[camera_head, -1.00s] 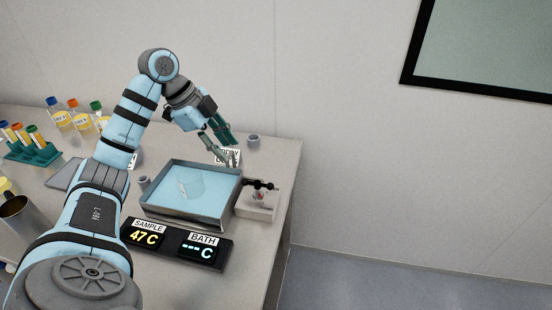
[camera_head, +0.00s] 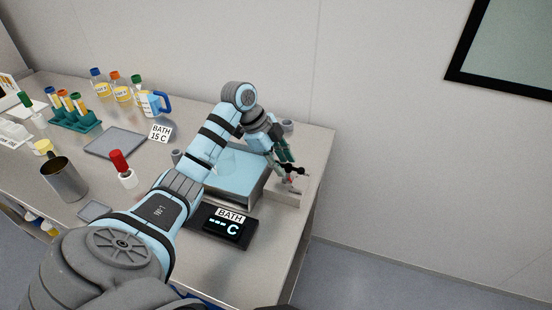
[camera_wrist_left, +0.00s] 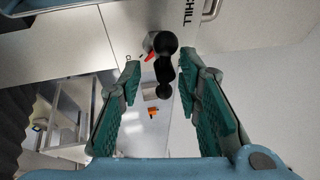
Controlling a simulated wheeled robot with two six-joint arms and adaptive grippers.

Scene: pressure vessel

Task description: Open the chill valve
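The chill valve has a black knobbed handle (camera_head: 298,169) on a pale block (camera_head: 292,192) at the right end of the bench, beside the bath tray. In the left wrist view the black handle (camera_wrist_left: 165,68) shows with a small red pointer (camera_wrist_left: 150,57) and a CHILL label (camera_wrist_left: 188,14). My left gripper (camera_head: 287,169) is at the valve. Its green-padded fingers (camera_wrist_left: 158,72) are open, with the handle seen between the fingertips. I cannot tell whether they touch it. My right gripper is not in view.
The bath tray (camera_head: 232,200) is partly behind my left arm. A BATH display (camera_head: 228,229) shows dashes and C. A BATH 15 C card (camera_head: 160,133), a metal cup (camera_head: 63,180), a red-capped vial (camera_head: 123,170) and bottles (camera_head: 120,88) stand left. The bench ends just right of the valve.

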